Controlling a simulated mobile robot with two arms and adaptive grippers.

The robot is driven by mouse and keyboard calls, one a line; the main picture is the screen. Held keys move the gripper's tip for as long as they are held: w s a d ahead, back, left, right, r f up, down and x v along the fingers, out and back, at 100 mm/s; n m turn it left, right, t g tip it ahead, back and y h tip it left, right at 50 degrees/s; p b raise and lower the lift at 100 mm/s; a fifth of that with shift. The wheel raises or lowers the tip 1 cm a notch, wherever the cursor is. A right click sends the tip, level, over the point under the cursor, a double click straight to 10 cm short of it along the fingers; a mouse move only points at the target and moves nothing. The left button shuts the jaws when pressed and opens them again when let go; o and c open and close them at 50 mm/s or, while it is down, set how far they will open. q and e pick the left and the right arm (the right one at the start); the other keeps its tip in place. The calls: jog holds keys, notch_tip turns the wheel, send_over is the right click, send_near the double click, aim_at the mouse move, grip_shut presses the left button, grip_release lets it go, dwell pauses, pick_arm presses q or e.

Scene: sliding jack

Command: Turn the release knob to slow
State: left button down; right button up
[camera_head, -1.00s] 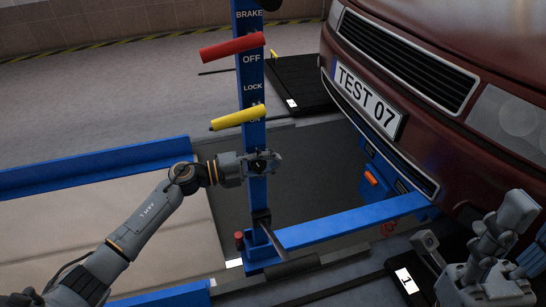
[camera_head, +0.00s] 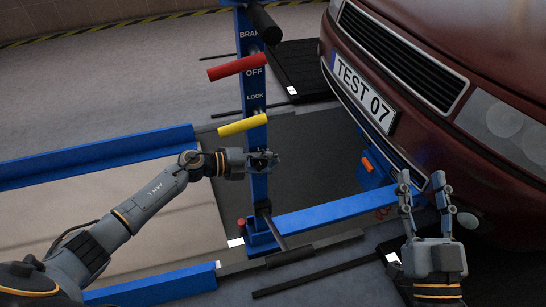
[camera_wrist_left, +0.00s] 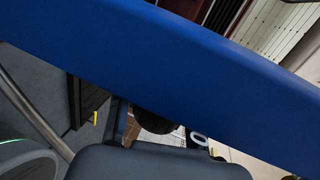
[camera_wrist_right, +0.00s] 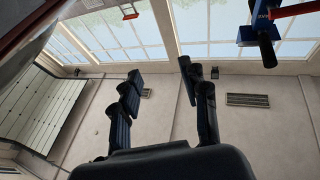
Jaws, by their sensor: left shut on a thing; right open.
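The blue post (camera_head: 255,188) stands left of centre in the head view, with the labels BRAKE, OFF and LOCK on it. My left gripper (camera_head: 264,162) is at the post, just below the yellow lever, shut on a small dark part there that I take as the release knob. The fingers mostly hide it, and I cannot read its setting. In the left wrist view the blue post (camera_wrist_left: 170,70) fills the middle and hides the fingertips. My right gripper (camera_head: 421,180) is open and empty, fingers up, in front of the car.
A red lever (camera_head: 238,67), a yellow lever (camera_head: 243,124) and a black lever (camera_head: 264,24) stick out from the post above my left gripper. The dark red car (camera_head: 420,45) with plate TEST 07 is at the right. A blue beam (camera_head: 335,213) runs from the post base toward it.

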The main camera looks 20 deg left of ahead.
pick_arm(q)
jog(key=shift+s+a+f+y+p, duration=0.15)
jog(key=shift+y+p, duration=0.15)
jog(key=shift+p, duration=0.7)
jog(key=shift+g+y+p, duration=0.3)
jog(key=shift+p, duration=0.55)
pick_arm(e)
jog(key=s+d+f+g+h, duration=0.1)
jog(key=d+f+g+h, duration=0.1)
jog(key=f+g, duration=0.4)
jog(key=s+d+f+g+h, duration=0.15)
jog(key=f+g, duration=0.25)
jog(key=f, duration=0.5)
pick_arm(q)
jog(key=shift+f+p, duration=0.15)
jog(key=shift+p, duration=0.75)
jog(key=shift+f+g+y+p, duration=0.2)
jog(key=shift+g+y+p, duration=0.15)
jog(key=shift+p, duration=0.4)
pick_arm(e)
jog(key=s+d+f+g+h, duration=0.1)
jog(key=s+d+f+g, duration=0.1)
jog(key=s, duration=0.4)
jog(key=s+d+f+g, duration=0.2)
jog(key=s+f+g, duration=0.2)
jog(key=s, duration=0.3)
jog(key=shift+s+f+m+g+h, duration=0.15)
jog(key=shift+s+m+g+h, duration=0.2)
jog(key=shift+g, duration=0.55)
jog(key=shift+w, duration=0.1)
